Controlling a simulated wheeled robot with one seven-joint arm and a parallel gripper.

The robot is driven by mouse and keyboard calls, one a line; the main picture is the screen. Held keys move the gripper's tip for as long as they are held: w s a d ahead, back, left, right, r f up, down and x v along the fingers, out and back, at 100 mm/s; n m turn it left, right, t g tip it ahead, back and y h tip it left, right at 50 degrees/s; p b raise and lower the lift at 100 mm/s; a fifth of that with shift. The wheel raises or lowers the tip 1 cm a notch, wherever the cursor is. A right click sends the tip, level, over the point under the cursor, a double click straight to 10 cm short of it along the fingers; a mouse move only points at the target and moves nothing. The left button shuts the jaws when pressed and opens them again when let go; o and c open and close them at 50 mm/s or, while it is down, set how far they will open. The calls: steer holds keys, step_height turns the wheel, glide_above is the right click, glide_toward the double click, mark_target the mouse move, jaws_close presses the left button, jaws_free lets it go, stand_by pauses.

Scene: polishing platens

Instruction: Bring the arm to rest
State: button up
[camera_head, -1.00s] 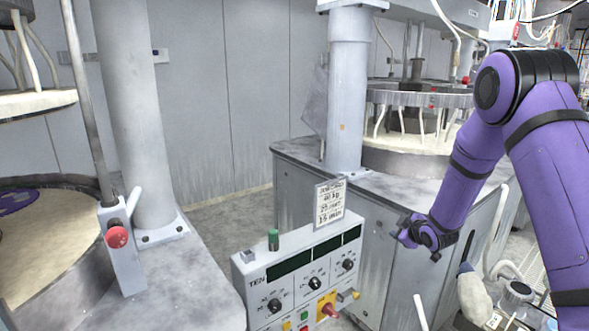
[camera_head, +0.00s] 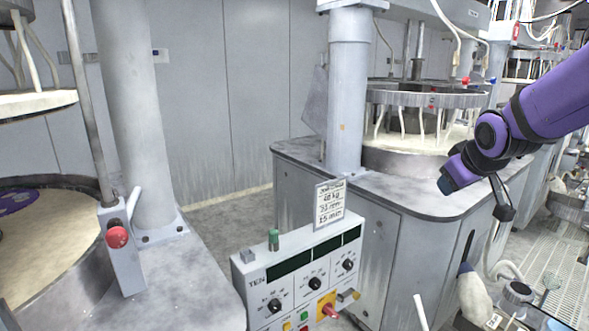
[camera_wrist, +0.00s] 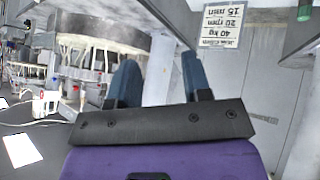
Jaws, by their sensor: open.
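My arm is purple with black joints and reaches in from the right side of the head view. My gripper (camera_head: 447,184) is in front of the right-hand machine's table, above its right front edge in the picture. In the wrist view my gripper (camera_wrist: 158,80) shows two blue-grey fingers standing apart with nothing between them. No object is held.
A control panel (camera_head: 262,290) with knobs and a sign card (camera_head: 329,204) stands at front centre. The right machine (camera_head: 440,195) has a platen under a ring. At left are another platen (camera_head: 60,245) and a lever with a red knob (camera_head: 117,237). A walkway grating (camera_head: 550,262) lies at right.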

steer(key=s+a+r+m+g, duration=0.1)
steer(key=s+r+m, duration=0.1)
steer(key=s, duration=1.1)
steer(key=s+a+r+m+g, duration=0.1)
steer(key=s+a+m+g, duration=0.1)
steer(key=s, duration=1)
steer(key=shift+s+r+y, duration=0.35)
steer(key=shift+s+y, duration=0.05)
steer(key=shift+a, duration=0.1)
